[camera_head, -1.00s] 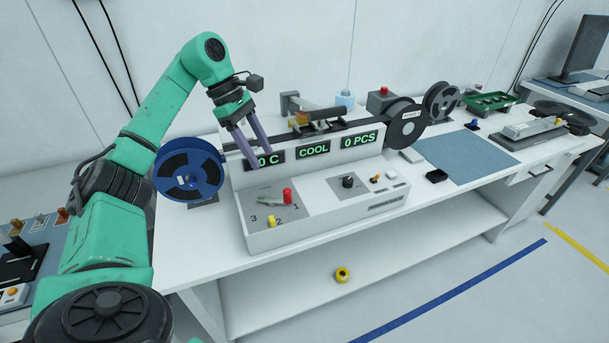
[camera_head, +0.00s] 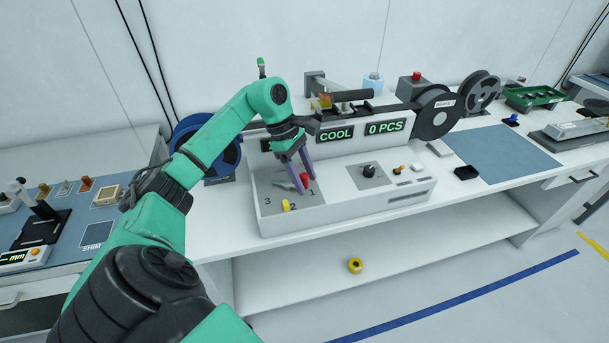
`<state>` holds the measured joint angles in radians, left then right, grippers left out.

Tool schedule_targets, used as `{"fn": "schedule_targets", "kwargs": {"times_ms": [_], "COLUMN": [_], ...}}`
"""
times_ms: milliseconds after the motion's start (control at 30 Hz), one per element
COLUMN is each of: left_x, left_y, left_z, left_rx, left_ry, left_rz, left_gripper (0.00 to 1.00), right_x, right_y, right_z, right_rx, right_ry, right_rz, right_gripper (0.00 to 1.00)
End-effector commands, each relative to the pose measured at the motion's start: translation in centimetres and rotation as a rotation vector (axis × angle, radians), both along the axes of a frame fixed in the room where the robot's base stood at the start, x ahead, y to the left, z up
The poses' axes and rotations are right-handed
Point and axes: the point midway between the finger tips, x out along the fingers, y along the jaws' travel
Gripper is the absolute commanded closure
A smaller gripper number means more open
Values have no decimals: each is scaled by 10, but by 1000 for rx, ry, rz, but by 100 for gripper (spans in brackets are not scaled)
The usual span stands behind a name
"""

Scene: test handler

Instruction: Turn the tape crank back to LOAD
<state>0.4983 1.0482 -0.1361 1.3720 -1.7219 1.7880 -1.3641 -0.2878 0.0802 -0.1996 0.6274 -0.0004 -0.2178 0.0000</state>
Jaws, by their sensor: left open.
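The likely crank is a short grey arm with an upright red knob (camera_head: 304,179) on the grey 1-2-3 panel of the white machine (camera_head: 345,196). The knob is near the 1, and no LOAD label is readable. My left gripper (camera_head: 304,186) has two purple fingers pointing down, open, one on each side of the red knob in the picture. I cannot tell whether they touch it. The fingers hide part of the crank arm. A yellow peg (camera_head: 286,205) stands in front, near the 2. My right gripper is out of view.
A black knob (camera_head: 369,170) and small buttons sit right of the panel. The display wall (camera_head: 352,147) rises close behind the gripper, showing COOL and 0 PCS. A blue reel (camera_head: 219,160) is partly behind my arm. A yellow roll (camera_head: 355,265) lies on the lower shelf.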

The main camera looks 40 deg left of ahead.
Motion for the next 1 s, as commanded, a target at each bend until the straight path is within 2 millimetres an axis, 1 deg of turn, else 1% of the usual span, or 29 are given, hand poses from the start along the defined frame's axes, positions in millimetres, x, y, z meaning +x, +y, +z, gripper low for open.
{"fn": "schedule_targets", "kwargs": {"times_ms": [100,133,167,200,267,300,667,867,1000], "left_x": [0,0,0,0,0,0,1,5,9], "left_y": [0,0,0,0,0,0,1,4,7], "left_z": [0,0,0,0,0,0,0,-1,-2], "left_rx": [0,0,0,0,0,0,0,1,1], "left_ry": [0,0,0,0,0,0,1,0,-2], "left_rz": [0,0,0,0,0,0,31,122,224], "left_gripper": [42,46,57,73,96,100,100,100,100], "right_x": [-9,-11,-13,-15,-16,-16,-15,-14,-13], "right_y": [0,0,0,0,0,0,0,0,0], "right_z": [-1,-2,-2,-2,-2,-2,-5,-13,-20], "right_rx": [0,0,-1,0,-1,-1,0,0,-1], "right_ry": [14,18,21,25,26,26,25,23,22], "right_rz": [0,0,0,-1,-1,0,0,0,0], "right_gripper": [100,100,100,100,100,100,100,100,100]}}
